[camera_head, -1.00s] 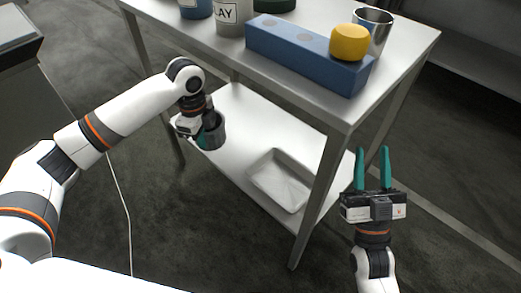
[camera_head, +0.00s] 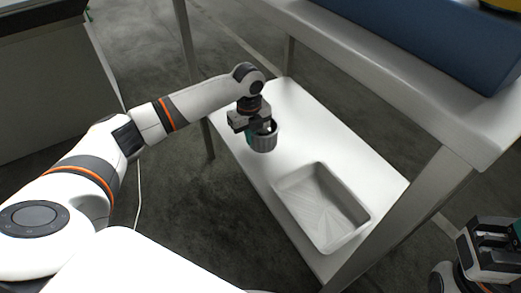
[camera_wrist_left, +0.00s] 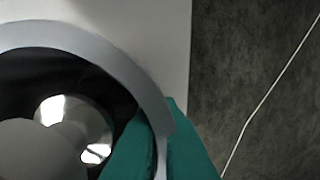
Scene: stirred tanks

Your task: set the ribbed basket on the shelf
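The ribbed basket (camera_head: 264,139), a small grey round cup shape, is upright in my left gripper (camera_head: 254,131). In the left wrist view its rim (camera_wrist_left: 110,45) shows large, and the teal fingers (camera_wrist_left: 163,140) are shut on its wall, one inside and one outside. Shiny metal shows in its dark inside. The white lower shelf (camera_head: 297,115) lies below the basket; I cannot tell whether they touch. My right gripper (camera_head: 492,245) is at the lower right, away from the shelf, its fingers mostly cut off by the picture edge.
A shallow grey tray (camera_head: 322,208) sits on the near part of the shelf. The upper table top (camera_head: 440,100) with a blue block (camera_head: 430,35) overhangs the right side. Metal legs (camera_head: 400,220) stand at the corners. The shelf behind the basket is clear.

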